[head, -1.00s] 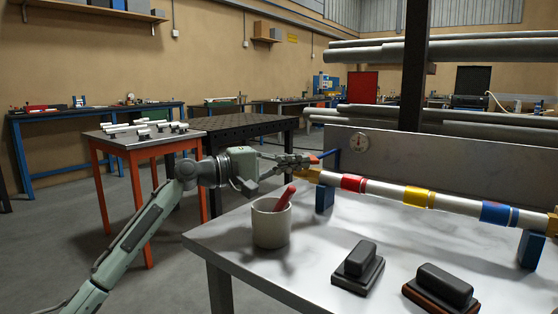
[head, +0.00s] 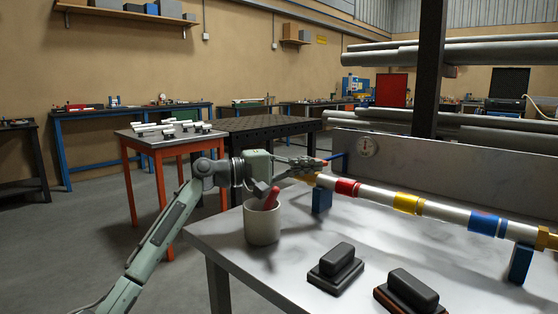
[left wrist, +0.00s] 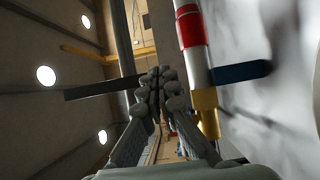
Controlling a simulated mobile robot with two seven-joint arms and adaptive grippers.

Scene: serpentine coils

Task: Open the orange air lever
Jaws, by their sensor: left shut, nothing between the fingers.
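My left gripper (head: 314,163) reaches in from the left, above the far left corner of the metal table. It also shows in the left wrist view (left wrist: 156,85), with its fingers together and nothing between them. A yellow end fitting (head: 306,179) of the white pipe (head: 376,192) is just below and beside the fingers; in the left wrist view the yellow part (left wrist: 206,112) is right of them. The orange air lever is not clear; a small orange-red spot shows by the fingertips, but I cannot tell what it is. My right gripper is out of view.
A white mug (head: 262,225) holding a red-handled thing (head: 271,198) stands below my left wrist. Blue supports (head: 321,200) carry the banded pipe. A round gauge (head: 367,147) is on the back panel. Two black blocks (head: 335,265) (head: 408,291) sit at the table's front.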

